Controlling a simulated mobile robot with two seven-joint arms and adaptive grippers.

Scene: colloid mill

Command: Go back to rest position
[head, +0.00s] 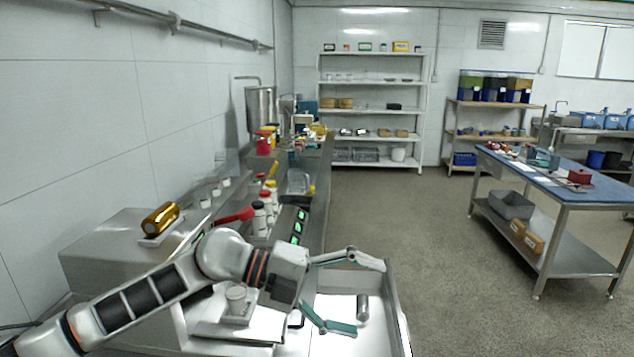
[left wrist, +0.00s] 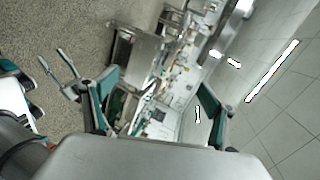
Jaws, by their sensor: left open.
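My left gripper (head: 368,298) reaches in from the left in the head view, its fingers spread wide over the white tray area by the steel counter. It is open and holds nothing. Its two teal-lined fingers also show apart in the left wrist view (left wrist: 155,105), with the counter far behind them. A grey, jointed part at the left of the left wrist view looks like my right gripper (left wrist: 60,75); its jaw state is unclear. My right gripper does not show in the head view.
The steel counter (head: 318,200) carries red- and white-capped bottles (head: 262,205), a golden cylinder (head: 160,219) and a steel hopper (head: 261,108). A small grey cylinder (head: 362,307) is near the left fingers. A blue-topped table (head: 600,185) stands at right. Floor between is clear.

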